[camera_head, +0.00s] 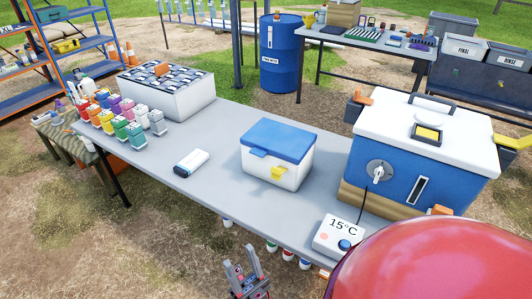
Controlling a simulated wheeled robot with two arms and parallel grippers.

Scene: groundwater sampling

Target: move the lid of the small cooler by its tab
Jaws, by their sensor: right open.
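The small cooler (271,174) stands on the grey table. It has a white body, a blue lid (279,138) lying closed on top, and a yellow latch on its front. A blue tab (258,153) sticks out from the lid's front edge. My right gripper (247,262) is at the bottom of the picture, in front of the table's near edge and lower left of the large red shape. Its two fingers point up, apart and empty, well away from the tab. My left gripper is not in view.
A large blue cooler (400,178) stands right of the small one. A display box reading 15°C (339,236) sits at the near edge. A white-and-dark device (191,163), several coloured bottles and a white box (172,100) are to the left. The grey tabletop (215,190) is clear around the device.

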